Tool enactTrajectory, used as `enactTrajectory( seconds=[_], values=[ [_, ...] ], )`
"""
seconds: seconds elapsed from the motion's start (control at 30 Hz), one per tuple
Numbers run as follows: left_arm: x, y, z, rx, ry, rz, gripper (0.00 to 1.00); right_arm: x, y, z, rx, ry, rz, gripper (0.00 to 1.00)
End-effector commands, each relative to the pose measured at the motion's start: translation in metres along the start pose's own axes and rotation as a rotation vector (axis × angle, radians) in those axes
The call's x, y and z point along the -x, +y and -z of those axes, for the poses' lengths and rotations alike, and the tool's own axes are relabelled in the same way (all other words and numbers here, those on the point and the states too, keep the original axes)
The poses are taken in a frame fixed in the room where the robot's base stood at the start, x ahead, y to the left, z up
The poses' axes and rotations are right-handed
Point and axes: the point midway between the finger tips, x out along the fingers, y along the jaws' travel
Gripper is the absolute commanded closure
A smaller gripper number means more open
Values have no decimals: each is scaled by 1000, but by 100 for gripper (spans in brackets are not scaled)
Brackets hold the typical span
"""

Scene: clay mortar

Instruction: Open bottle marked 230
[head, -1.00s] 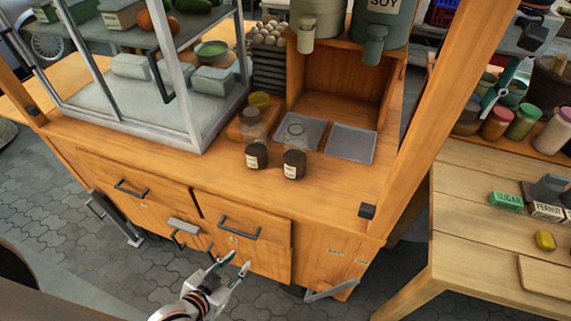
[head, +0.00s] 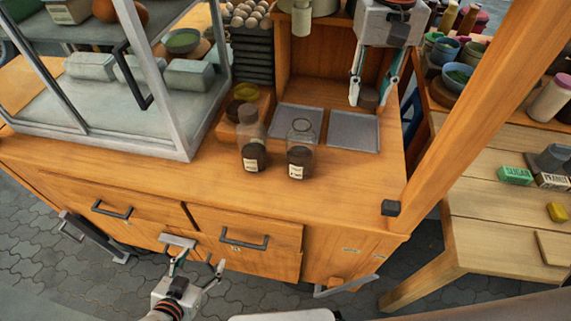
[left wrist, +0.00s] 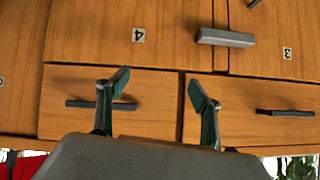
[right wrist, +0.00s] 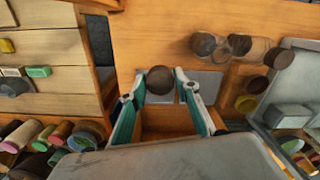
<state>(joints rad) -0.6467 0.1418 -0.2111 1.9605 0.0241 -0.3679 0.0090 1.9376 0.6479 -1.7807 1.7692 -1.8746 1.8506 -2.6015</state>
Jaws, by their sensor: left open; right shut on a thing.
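Two clear glass bottles with dark contents and pale labels stand upright on the wooden counter. The left bottle (head: 252,142) has a brown cap (head: 248,112); the right bottle (head: 299,152) shows an uncapped glass neck. Their label numbers are too small to read. My right gripper (head: 370,92) is shut on a round brown lid (head: 368,98), held above the right tray, to the right of the bottles and apart from them. The lid also shows in the right wrist view (right wrist: 160,82). My left gripper (head: 198,264) is open and empty, in front of the drawers.
Two grey trays (head: 352,131) lie behind and right of the bottles. A glass display case (head: 180,135) bounds the left. A wooden post (head: 450,125) stands at right, beyond it a side table (head: 490,220). Drawer handles (left wrist: 224,38) face my left gripper.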

Motion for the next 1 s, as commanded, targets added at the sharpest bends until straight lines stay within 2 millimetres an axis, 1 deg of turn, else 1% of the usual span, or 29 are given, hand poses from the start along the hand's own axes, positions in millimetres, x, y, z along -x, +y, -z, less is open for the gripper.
enactTrajectory(
  seconds=[0.03, 0.2, 0.37, 0.47, 0.57, 1.0],
  values=[
    [1, 1, 1, 2, 0, 0, 34, -8, -8, -10, -7, -8, 2, 95],
    [2, 2, 5, 5, 2, -1, 34, -19, -27, -32, -60, -5, 2, 95],
    [3, 2, 6, 5, 2, -1, 34, -22, -36, -42, -102, -2, 1, 95],
    [4, 2, 6, 5, 2, -2, 34, -29, -38, -45, -113, -4, -1, 95],
    [4, 2, 6, 5, 2, -2, 34, -46, -38, -46, -116, -6, -1, 95],
    [6, 0, 10, 3, 4, -1, 34, -151, -38, -46, -115, -6, -1, 95]
  ],
)
